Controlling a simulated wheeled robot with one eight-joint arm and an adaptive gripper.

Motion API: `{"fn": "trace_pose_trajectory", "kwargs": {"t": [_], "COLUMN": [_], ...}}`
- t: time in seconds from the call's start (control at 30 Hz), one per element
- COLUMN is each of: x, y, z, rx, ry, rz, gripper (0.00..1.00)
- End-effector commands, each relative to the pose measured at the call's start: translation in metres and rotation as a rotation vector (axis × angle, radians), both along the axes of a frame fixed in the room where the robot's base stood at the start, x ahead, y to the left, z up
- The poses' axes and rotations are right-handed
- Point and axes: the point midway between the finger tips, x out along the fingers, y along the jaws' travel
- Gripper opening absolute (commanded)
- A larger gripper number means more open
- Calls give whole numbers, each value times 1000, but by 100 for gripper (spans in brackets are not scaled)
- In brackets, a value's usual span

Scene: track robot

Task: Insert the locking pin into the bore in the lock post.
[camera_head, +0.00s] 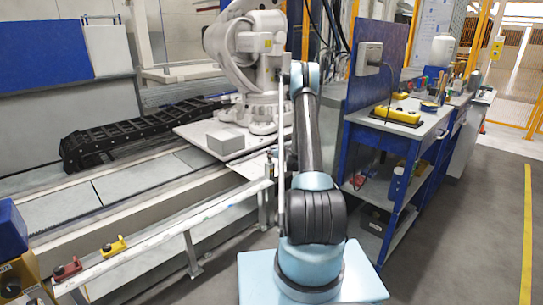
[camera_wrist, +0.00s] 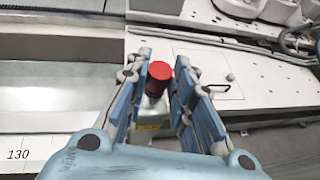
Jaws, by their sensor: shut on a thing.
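In the wrist view, the two blue fingers of my gripper (camera_wrist: 158,72) stand on either side of a red, round-headed piece with a dark lower part, which looks like the locking pin (camera_wrist: 159,74). My gripper is shut on it. A pale block with a yellowish mark (camera_wrist: 152,112) shows just below the red head, between the fingers; I cannot tell whether it is the lock post or part of the held piece. The pin's lower end and the bore are not visible. In the head view, my arm hides the gripper and the pin.
A pale rail track (camera_head: 150,215) runs along the left, with a white carriage plate (camera_head: 185,132) bearing a large white robot arm (camera_head: 245,45). A blue workbench (camera_head: 400,125) with tools stands close on the right. Red (camera_head: 67,268) and yellow (camera_head: 114,247) pieces sit on the front ledge. Open floor lies right.

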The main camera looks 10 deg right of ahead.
Motion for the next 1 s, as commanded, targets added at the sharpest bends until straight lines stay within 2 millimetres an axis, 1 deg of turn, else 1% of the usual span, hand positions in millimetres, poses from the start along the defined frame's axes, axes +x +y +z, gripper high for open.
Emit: {"fn": "trace_pose_trajectory", "kwargs": {"t": [0.53, 0.57, 0.6, 0.63, 0.67, 1.0], "x": [0, 0, 0, 0, 0, -1], "y": [0, 0, 0, 0, 0, 0], "z": [-11, -11, -11, -11, -11, -10], "rx": [0, 0, 0, 0, 0, 0], "ry": [0, 0, 0, 0, 0, 0], "rz": [0, 0, 0, 0, 0, 0], "gripper": [0, 27, 36, 43, 46, 46]}}
